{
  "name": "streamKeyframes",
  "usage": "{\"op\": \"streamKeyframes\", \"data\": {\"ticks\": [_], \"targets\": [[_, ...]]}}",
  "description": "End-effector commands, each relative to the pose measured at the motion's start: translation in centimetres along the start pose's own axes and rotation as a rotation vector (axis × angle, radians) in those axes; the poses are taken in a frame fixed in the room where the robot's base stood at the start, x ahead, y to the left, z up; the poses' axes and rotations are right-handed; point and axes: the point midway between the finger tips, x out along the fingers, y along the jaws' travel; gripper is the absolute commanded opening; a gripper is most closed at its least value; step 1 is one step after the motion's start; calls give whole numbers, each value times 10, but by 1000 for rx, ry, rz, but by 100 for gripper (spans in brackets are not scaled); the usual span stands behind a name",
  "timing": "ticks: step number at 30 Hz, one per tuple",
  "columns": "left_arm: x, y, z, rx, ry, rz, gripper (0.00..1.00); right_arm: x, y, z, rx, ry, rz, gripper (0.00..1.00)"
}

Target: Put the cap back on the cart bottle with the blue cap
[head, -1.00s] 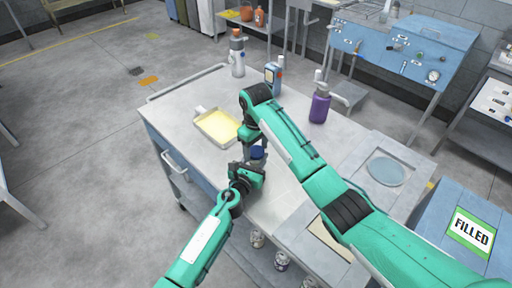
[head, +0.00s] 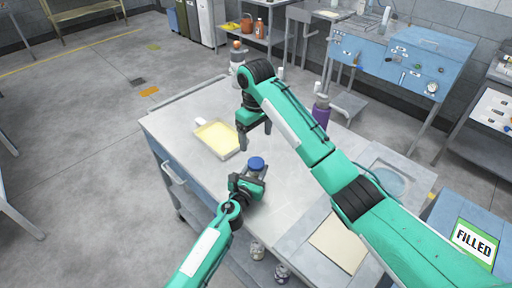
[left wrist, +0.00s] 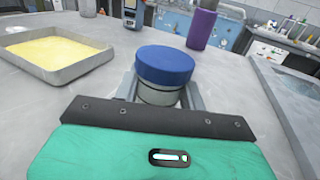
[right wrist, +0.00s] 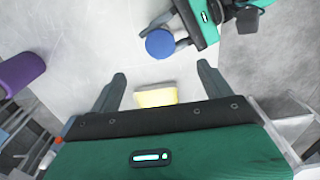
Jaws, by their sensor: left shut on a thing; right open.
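The cart bottle (left wrist: 158,96) stands on the cart top with its blue cap (head: 256,163) on its mouth. In the left wrist view the blue cap (left wrist: 165,65) looks level on the bottle. My left gripper (head: 250,178) is shut around the bottle's body, below the cap. My right gripper (head: 255,138) is open and empty, above the cart and behind the bottle, apart from the cap. In the right wrist view the cap (right wrist: 160,43) lies beyond the open fingers (right wrist: 162,85). The bottle's lower part is hidden by my left gripper.
A tray of yellow liquid (head: 200,132) lies on the cart to the left. A purple bottle (head: 321,116) and a grey bottle with an orange-brown top (head: 238,58) stand at the back. A box marked FILLED (head: 450,230) is at right.

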Motion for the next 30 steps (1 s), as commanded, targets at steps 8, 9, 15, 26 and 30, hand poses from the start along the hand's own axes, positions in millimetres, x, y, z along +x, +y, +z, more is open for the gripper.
{"op": "streamKeyframes", "data": {"ticks": [8,9,15,26,30], "targets": [[0,0,0,0,0,0,0,-16,0,1,1,-2,-1,82],[0,0,0,0,0,0,0,-17,0,1,1,-2,-1,82],[0,0,0,0,0,0,0,-17,0,1,1,-3,-2,82],[0,0,0,0,0,0,66,-17,0,1,2,-3,-2,82],[0,0,0,0,0,0,66,-17,0,1,1,-3,-2,82]]}}
